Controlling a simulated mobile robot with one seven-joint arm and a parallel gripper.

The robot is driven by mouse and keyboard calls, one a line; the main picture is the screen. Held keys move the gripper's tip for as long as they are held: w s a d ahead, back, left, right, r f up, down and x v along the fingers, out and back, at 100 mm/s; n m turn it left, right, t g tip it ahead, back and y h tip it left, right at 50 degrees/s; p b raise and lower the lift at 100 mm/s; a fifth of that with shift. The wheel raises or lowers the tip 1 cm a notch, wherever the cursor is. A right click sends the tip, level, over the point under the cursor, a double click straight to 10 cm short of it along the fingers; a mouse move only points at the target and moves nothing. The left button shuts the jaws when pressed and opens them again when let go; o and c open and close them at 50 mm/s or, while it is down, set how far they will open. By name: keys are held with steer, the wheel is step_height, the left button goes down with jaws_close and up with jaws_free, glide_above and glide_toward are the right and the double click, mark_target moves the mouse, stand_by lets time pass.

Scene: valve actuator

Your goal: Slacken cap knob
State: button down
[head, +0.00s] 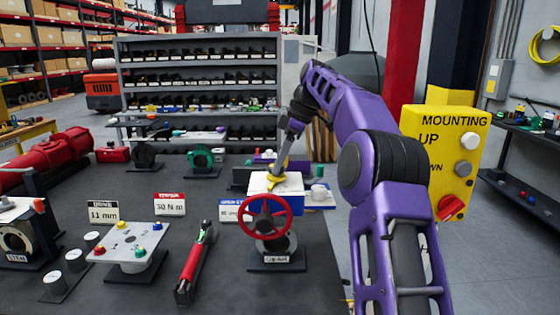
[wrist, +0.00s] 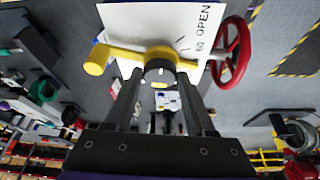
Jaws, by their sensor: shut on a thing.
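A dark round cap knob (wrist: 160,70) sits at the hub of a yellow pointer arm (wrist: 122,57) on a white plate marked OPEN (wrist: 150,22), in the wrist view. My gripper (wrist: 160,80) is shut on the cap knob, one dark finger on each side. In the head view my gripper (head: 280,168) points down at the top of the white actuator box (head: 261,184), where the yellow pointer arm (head: 291,179) shows. The knob itself is too small and covered to make out there. A red handwheel (head: 265,217) is on the box's near side; it also shows in the wrist view (wrist: 234,53).
A yellow MOUNTING panel (head: 440,165) stands right of my arm. Shelves (head: 200,75) are behind.

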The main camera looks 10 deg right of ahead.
steer(key=shift+c, duration=1.2)
jaws_free()
steer(key=shift+r, duration=0.1)
steer(key=s+d+r, duration=0.2)
steer(key=d, duration=0.4)
steer(key=s+d+r, duration=0.2)
steer(key=d, duration=0.5)
steer(key=shift+d+r, duration=0.15)
steer(key=shift+r, duration=0.1)
